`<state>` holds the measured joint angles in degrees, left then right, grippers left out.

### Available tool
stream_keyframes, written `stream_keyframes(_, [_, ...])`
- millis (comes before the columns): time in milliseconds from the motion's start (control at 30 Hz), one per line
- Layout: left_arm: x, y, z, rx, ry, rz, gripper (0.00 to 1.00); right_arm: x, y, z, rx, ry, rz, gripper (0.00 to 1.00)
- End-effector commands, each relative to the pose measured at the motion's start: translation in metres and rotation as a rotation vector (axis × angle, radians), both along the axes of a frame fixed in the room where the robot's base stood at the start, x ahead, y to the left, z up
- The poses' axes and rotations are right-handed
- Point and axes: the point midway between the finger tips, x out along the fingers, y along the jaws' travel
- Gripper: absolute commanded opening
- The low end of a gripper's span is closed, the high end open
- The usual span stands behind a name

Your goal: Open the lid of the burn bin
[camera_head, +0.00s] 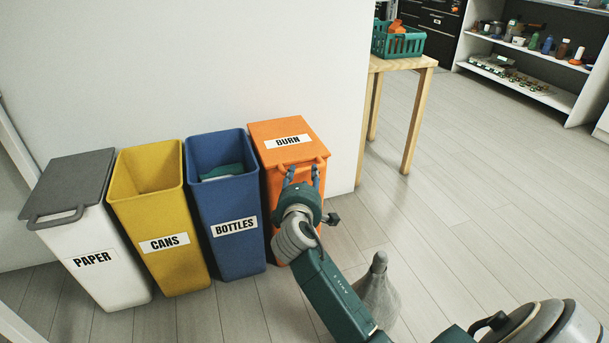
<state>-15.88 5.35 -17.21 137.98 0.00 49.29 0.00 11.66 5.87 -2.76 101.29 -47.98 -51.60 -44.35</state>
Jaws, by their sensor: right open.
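The burn bin (270,193) is orange and stands at the right end of a row of bins against the white wall. Its orange lid (283,131) is shut and carries a BURN label. A handle (322,161) runs along the lid's front edge. My right gripper (302,172) is open, with its two blue-grey fingers pointing up at the handle. Whether the fingers touch the handle cannot be told. My right arm hides much of the bin's front. My left gripper is not in view.
Left of the burn bin stand the open blue bottles bin (235,253), the open yellow cans bin (180,270) and the white paper bin (120,280) with a grey lid. A wooden table (430,64) with a teal basket (398,42) stands behind right.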

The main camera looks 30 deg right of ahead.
Motion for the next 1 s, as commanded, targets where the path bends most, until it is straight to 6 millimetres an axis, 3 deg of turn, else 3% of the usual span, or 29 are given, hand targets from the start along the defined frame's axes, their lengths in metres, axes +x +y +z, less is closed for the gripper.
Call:
stream_keyframes(300, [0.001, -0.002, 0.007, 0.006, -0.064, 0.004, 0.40, 0.038, -0.027, -0.011, 0.000, 0.000, 0.001, 0.41])
stream_keyframes(667, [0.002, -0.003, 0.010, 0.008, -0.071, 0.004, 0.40, 0.043, -0.032, -0.011, 0.002, 0.000, 0.001, 0.41])
stream_keyframes(700, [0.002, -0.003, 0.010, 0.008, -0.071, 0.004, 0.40, 0.043, -0.032, -0.011, 0.002, 0.000, 0.001, 0.39])
stream_keyframes(900, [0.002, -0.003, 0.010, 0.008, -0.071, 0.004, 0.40, 0.043, -0.031, -0.011, 0.002, 0.001, 0.001, 0.00])
stream_keyframes(1000, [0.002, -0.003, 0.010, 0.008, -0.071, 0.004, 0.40, 0.043, -0.031, -0.011, 0.002, 0.001, 0.001, 0.00])
